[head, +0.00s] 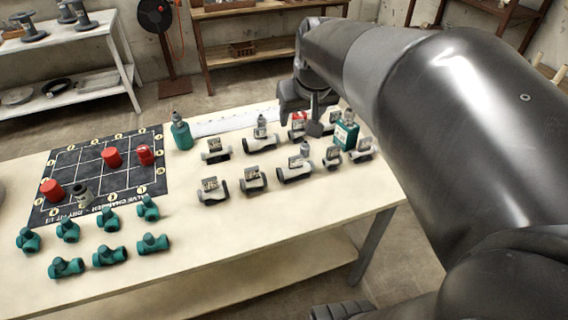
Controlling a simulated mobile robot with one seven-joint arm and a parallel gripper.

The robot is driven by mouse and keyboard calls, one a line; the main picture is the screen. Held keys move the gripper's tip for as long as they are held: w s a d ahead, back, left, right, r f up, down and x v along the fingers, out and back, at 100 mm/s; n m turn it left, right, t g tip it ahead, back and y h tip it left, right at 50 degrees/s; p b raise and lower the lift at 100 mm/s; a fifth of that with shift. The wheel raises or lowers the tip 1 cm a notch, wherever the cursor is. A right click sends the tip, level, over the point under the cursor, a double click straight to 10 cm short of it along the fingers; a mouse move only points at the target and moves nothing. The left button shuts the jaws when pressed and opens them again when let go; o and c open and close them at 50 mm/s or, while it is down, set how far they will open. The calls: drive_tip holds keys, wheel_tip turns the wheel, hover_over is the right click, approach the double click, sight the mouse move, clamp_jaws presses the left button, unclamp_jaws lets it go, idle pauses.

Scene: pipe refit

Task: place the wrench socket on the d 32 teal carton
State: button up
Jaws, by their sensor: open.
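A teal carton (346,136) with a pale label stands at the right end of the table, among the grey valve fittings. A small grey cylindrical piece (348,116) shows at the carton's top and appears to rest on it. It looks like the wrench socket, but it is too small to be sure. My gripper (315,127) is open, pointing down just left of the carton, over the back rows of fittings. It seems apart from the carton and the grey piece. Its fingers are small and partly hidden, and I see nothing held between them.
Several grey fittings (253,180) stand in rows around the carton. A teal bottle (181,135) stands at the back. A dark grid board (125,165) holds red cylinders (52,190) and a dark grey piece (82,195). Teal fittings (110,256) lie in front. The table's front middle is clear.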

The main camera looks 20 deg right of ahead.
drive_tip(key=s+a+f, duration=0.1)
drive_tip(key=s+a, duration=0.2)
drive_tip(key=s, duration=0.4)
drive_tip(key=s+a+f, duration=0.2)
drive_tip(key=s+a, duration=0.2)
drive_tip(key=s, duration=0.3)
drive_tip(key=shift+s+a+f+n+t+y, duration=0.2)
drive_tip(key=shift+s+f+n+t+y, duration=0.1)
drive_tip(key=shift+n, duration=0.1)
